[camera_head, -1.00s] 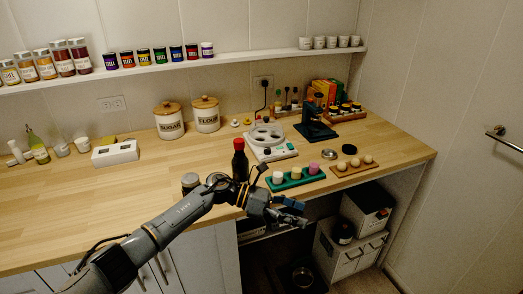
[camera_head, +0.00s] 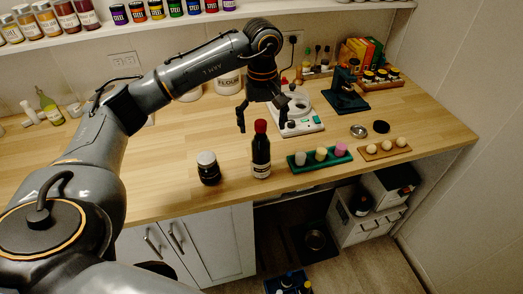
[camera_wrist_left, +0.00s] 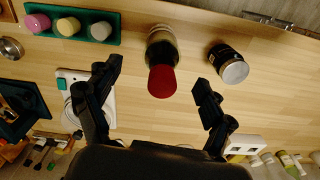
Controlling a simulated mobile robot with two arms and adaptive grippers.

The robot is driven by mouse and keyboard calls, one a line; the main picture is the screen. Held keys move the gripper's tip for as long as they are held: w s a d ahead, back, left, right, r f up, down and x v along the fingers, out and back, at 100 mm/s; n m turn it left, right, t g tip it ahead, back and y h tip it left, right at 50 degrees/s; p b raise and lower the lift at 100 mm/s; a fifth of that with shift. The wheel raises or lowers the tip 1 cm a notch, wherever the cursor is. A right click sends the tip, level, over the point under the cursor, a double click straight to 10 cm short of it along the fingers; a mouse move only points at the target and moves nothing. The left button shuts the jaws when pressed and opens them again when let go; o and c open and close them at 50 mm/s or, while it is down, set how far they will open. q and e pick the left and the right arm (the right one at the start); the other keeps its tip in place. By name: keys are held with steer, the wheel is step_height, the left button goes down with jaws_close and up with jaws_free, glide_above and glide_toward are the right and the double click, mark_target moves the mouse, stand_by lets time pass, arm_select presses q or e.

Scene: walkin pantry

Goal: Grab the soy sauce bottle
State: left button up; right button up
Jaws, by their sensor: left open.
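The soy sauce bottle (camera_head: 261,152) is dark with a red cap and a pale label. It stands upright near the counter's front edge. My left gripper (camera_head: 263,124) is above and behind it, fingers spread and pointing down, holding nothing. In the left wrist view the red cap and bottle (camera_wrist_left: 162,62) lie between and beyond the two open fingertips (camera_wrist_left: 157,78), apart from both. My right gripper is not in view.
A dark jar with a silver lid (camera_head: 208,168) stands just left of the bottle. A green tray (camera_head: 337,161) with several small cups is to its right. A white appliance (camera_head: 305,126) stands behind. The counter's front edge is close.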

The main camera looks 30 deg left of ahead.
mark_target(261, 141)
arm_select(q)
steer(key=shift+w+a+f, duration=0.1)
steer(key=shift+a+f, duration=0.05)
steer(key=shift+f, duration=0.7)
step_height(261, 141, down, 4)
steer(key=p, duration=0.3)
steer(key=shift+a, duration=0.15)
steer(key=shift+f, duration=0.6)
steer(key=c, duration=1.7)
steer(key=shift+r, duration=0.1)
jaws_close()
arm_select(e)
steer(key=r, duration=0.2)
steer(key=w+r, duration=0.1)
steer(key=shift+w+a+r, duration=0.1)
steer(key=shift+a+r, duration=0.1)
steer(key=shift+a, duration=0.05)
